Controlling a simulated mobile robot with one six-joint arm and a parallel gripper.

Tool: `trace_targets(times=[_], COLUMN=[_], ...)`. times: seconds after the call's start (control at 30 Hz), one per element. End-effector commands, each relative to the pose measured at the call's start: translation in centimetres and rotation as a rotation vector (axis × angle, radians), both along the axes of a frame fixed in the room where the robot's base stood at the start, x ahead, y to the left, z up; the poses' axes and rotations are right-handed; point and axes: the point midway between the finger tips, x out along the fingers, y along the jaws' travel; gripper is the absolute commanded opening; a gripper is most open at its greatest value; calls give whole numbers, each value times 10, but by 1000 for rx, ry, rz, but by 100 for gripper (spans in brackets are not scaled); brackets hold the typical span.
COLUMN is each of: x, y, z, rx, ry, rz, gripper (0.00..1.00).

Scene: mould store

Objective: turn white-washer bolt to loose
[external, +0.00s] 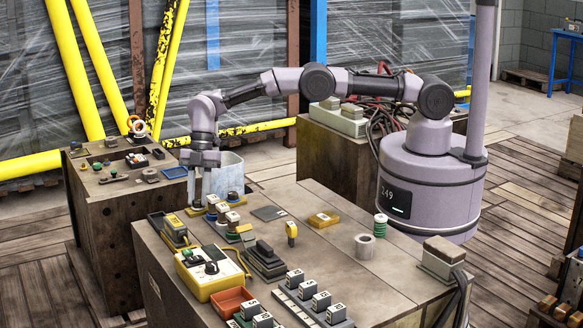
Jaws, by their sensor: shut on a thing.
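My gripper (199,199) points straight down over the far left corner of the large brown workbench (330,228). Its fingers are shut on a small part at a low yellow-edged base (195,211). The fingers hide most of that part, so I cannot tell a white washer or how far the part is turned.
A grey bin (230,172) stands close behind my gripper. A yellow control box (212,273), dark switch blocks (266,258) and an orange tray (231,302) occupy the near left.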

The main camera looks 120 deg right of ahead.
Motion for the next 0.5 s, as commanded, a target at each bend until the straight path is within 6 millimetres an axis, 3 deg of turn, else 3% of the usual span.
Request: trace_targets(times=[0.5], x=[-1], y=[0], z=[-3], rx=[1], ry=[5], rz=[59], gripper=[0])
